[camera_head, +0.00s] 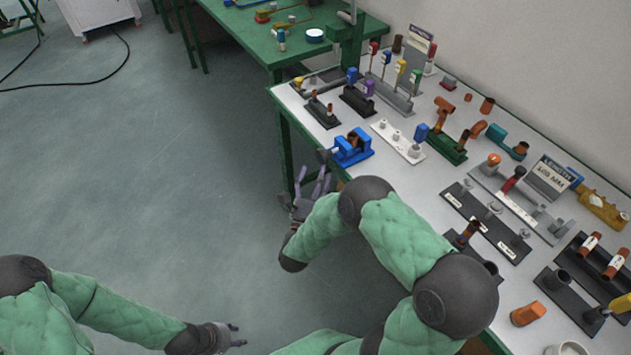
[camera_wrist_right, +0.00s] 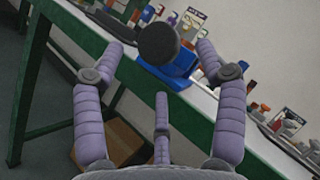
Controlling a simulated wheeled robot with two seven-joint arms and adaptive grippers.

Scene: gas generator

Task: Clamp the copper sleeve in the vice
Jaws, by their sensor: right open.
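The blue vice (camera_head: 343,154) stands at the near edge of the white-topped bench; its blue body also shows in the right wrist view (camera_wrist_right: 172,70). A copper-brown sleeve (camera_head: 357,136) shows at the vice's jaws; whether it is clamped tight I cannot tell. My right gripper (camera_head: 314,180) is open and empty, off the bench edge just in front of the vice. In the right wrist view its spread fingers frame a dark round knob (camera_wrist_right: 158,43) on the vice's near side, with no contact visible. My left gripper (camera_head: 238,336) is open and empty, low over the floor.
The bench (camera_head: 378,190) carries several fixtures with copper fittings right of and behind the vice. A green stand with copper pipes (camera_head: 446,145) is nearby. A green table (camera_head: 262,40) stands beyond.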

